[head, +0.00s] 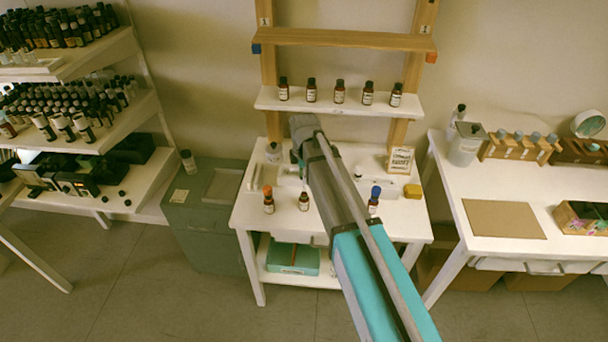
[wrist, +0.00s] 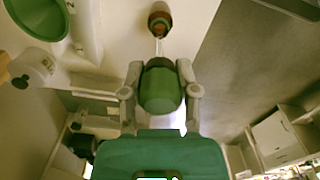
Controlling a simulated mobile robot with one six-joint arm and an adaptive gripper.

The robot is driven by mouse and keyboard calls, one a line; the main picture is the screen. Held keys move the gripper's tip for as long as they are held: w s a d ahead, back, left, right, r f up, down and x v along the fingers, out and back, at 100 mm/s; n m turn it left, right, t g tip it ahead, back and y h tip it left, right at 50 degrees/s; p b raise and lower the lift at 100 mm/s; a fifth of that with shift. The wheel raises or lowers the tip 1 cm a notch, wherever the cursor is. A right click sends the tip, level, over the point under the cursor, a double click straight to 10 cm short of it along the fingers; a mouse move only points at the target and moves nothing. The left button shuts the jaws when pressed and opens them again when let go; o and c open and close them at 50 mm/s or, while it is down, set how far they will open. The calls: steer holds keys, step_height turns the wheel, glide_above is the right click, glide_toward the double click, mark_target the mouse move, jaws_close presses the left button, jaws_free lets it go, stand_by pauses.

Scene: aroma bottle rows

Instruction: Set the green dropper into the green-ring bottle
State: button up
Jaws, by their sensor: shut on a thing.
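My gripper (wrist: 159,80) is shut on the green dropper (wrist: 161,92), with one finger on each side of its green bulb. The dropper's thin pale glass tube (wrist: 158,48) points toward a brown bottle with a greenish ring (wrist: 159,20) at the top of the wrist view. The tube's end shows close to the bottle's mouth; I cannot tell whether they touch. In the head view, an uncapped brown bottle (head: 304,201) stands on the small white table, and the dropper (head: 298,160) is a green sliver beside my arm.
An orange-topped bottle (head: 268,200) and a blue-topped bottle (head: 374,199) stand either side of the uncapped one. A small sign (head: 400,160) and a yellow block (head: 412,191) sit at the right. Several brown bottles line the white shelf (head: 325,105) behind.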

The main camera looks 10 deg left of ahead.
mark_target(304, 190)
steer(key=shift+f+b, duration=3.7)
stand_by(0.5)
steer(key=o, duration=0.7)
steer(key=shift+o, duration=0.2)
steer(key=shift+r, duration=0.1)
steer(key=shift+r+p, duration=3.45)
steer(key=shift+p, duration=0.1)
steer(key=s+d+m, duration=0.9)
steer(key=d+m, duration=0.1)
steer(key=d, duration=0.2)
steer(key=s+d+m, duration=0.9)
steer(key=d+m, duration=0.2)
steer(key=d, duration=0.1)
steer(key=shift+d, duration=0.3)
